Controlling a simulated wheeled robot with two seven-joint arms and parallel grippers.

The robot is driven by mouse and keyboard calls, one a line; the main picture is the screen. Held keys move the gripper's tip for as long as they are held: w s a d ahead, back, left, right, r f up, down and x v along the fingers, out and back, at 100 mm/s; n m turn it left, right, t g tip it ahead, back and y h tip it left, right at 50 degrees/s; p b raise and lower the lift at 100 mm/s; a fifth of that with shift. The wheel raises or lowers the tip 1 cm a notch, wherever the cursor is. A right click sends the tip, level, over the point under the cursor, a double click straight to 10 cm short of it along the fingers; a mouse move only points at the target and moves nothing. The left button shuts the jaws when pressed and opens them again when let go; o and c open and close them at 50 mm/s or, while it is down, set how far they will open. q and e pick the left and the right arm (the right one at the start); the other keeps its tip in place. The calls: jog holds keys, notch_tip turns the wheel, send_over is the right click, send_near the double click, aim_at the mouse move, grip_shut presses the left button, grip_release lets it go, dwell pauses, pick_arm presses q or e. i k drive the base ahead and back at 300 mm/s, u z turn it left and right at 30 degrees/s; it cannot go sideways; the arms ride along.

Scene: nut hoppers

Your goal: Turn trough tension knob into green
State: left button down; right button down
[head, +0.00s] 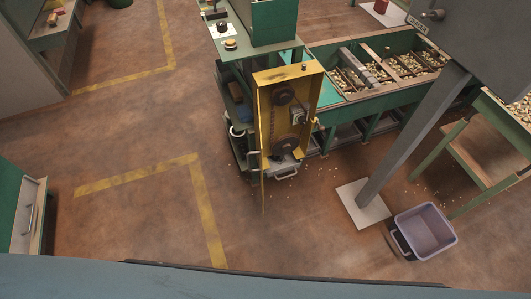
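A green machine (275,20) stands at the upper middle, with a yellow guard box (264,77) on its near side. Two dark pulleys, an upper one (284,93) and a lower one (287,145), show inside the box, with a small light fitting (298,117) between them. On the machine's top left ledge sit a dark round knob (222,27) and an orange-brown knob (230,43), each on a light plate. I cannot tell which part is the trough tension knob, and no green marking can be made out. Neither of my grippers shows.
Green troughs of nuts (372,75) extend right from the machine. A grey post (412,130) stands on a white base plate (362,204) beside a lilac bin (425,232). A green cabinet (22,212) is at left. The brown floor (130,225) before the machine is mostly clear.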

aim_at(301, 119)
jog(key=z, duration=1.05)
jog(key=k, duration=0.85)
jog(key=u, duration=0.85)
jog(key=i, duration=0.5)
jog(key=u, duration=0.05)
